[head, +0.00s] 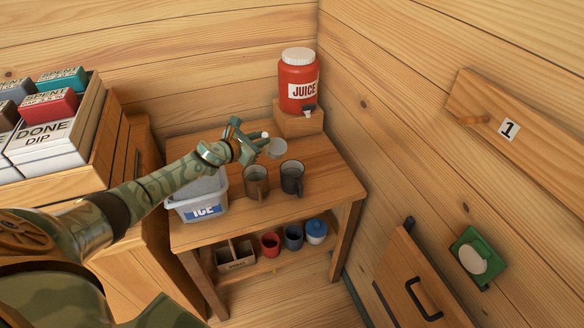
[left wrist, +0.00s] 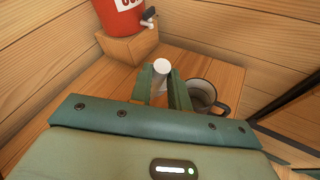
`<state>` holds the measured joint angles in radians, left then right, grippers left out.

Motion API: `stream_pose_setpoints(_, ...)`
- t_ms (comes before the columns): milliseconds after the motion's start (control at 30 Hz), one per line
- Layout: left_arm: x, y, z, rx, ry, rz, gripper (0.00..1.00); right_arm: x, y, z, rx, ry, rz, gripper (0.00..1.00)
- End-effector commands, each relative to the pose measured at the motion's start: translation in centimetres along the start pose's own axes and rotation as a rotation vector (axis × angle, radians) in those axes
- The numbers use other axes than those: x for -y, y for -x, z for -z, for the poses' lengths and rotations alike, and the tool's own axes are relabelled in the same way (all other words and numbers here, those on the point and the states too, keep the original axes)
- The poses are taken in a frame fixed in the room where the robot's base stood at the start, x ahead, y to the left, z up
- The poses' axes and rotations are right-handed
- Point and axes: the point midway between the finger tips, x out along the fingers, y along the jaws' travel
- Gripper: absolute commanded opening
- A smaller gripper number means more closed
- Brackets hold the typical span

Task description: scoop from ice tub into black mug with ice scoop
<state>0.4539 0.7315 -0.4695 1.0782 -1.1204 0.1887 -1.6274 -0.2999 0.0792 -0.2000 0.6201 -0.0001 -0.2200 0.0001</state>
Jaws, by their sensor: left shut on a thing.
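My left gripper (head: 250,147) is shut on the ice scoop's pale handle, above the table behind the mugs. The scoop's grey bowl (head: 277,148) shows just right of the fingers; I cannot tell whether it holds ice. In the left wrist view the white handle end (left wrist: 162,67) stands up between the fingers (left wrist: 164,88). The black mug (head: 292,178) stands upright on the table, below and right of the scoop. One dark-rimmed mug (left wrist: 203,96) shows beside the fingers in the wrist view. The ice tub (head: 203,212) is at the table's left, partly hidden by my arm. My right gripper is out of view.
A brownish-grey mug (head: 256,184) stands between tub and black mug. A red juice dispenser (head: 299,82) sits on a wooden block (head: 298,122) in the back corner. The lower shelf holds a divided box (head: 236,256) and several cups. The table's right front (head: 325,185) is clear.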

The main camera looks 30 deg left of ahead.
Motion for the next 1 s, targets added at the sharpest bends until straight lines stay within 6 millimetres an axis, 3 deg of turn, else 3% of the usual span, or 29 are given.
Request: stream_pose_setpoints(1000, 2.4, 1.1, -1.7, 0.028, -0.125, -0.051, 0.00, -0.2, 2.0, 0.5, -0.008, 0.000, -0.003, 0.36)
